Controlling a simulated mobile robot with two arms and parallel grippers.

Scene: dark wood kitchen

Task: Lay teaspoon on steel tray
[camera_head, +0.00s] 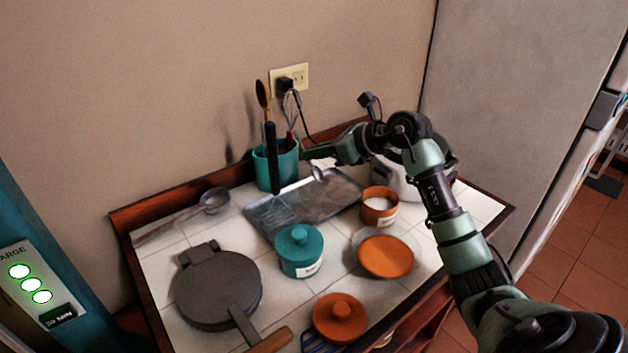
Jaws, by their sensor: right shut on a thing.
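The steel tray (325,207) lies flat at the back middle of the white tiled counter. My right gripper (309,154) reaches in from the right and is shut on the teaspoon (318,171), a small silvery piece showing just below the fingertips. The teaspoon appears to be above the tray's back part; whether it touches the tray I cannot tell. Much of the teaspoon is small or hidden by the fingers. My left gripper is not in view.
A teal utensil crock (263,172) stands behind the tray. Nearby are a teal lidded jar (301,257), an orange pot (379,209), a steel pot (392,180), a ladle (213,200) and a round dark iron (215,290).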

